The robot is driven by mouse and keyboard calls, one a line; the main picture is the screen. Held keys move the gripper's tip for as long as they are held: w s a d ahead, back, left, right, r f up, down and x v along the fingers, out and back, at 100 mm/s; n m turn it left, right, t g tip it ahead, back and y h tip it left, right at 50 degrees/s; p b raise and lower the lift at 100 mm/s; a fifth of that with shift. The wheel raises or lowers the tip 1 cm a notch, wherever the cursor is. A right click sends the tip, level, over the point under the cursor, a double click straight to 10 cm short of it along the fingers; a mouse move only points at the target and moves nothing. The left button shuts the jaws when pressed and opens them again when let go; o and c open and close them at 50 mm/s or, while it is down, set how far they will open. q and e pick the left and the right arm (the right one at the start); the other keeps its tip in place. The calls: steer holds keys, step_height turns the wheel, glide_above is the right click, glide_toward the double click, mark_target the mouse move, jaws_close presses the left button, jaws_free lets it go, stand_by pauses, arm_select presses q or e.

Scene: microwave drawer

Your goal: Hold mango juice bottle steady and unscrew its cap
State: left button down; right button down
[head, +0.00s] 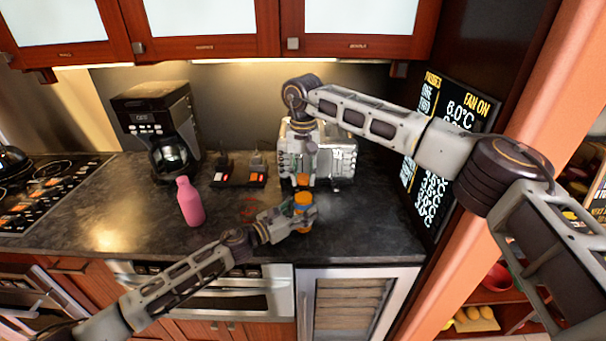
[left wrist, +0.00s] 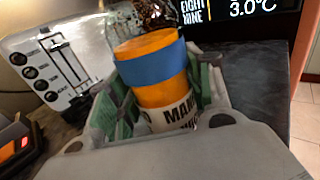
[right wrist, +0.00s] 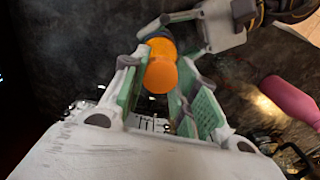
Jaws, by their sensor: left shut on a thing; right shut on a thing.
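The mango juice bottle (head: 303,198) is orange with a blue band and stands near the right end of the counter. Its blue band and "MAN" label show in the left wrist view (left wrist: 155,68). My left gripper (head: 301,214) is shut around the bottle's lower body from the side. My right gripper (head: 302,184) points down from above and is shut on a small round orange cap (right wrist: 161,74). The cap appears apart from and above the bottle, whose orange top (right wrist: 161,46) shows beyond it in the right wrist view.
A pink bottle (head: 189,202) stands to the left on the dark counter (head: 130,205). A coffee maker (head: 160,125) and a silver toaster (head: 340,160) stand behind. A dark screen panel (head: 437,150) closes off the right side.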

mark_target(303, 176)
steer(key=shift+r, duration=1.15)
steer(key=shift+r, duration=1.95)
arm_select(q)
steer(key=c, duration=0.5)
jaws_free()
steer(key=shift+c, duration=0.2)
steer(key=shift+a, duration=0.1)
steer(key=shift+v, duration=5.9)
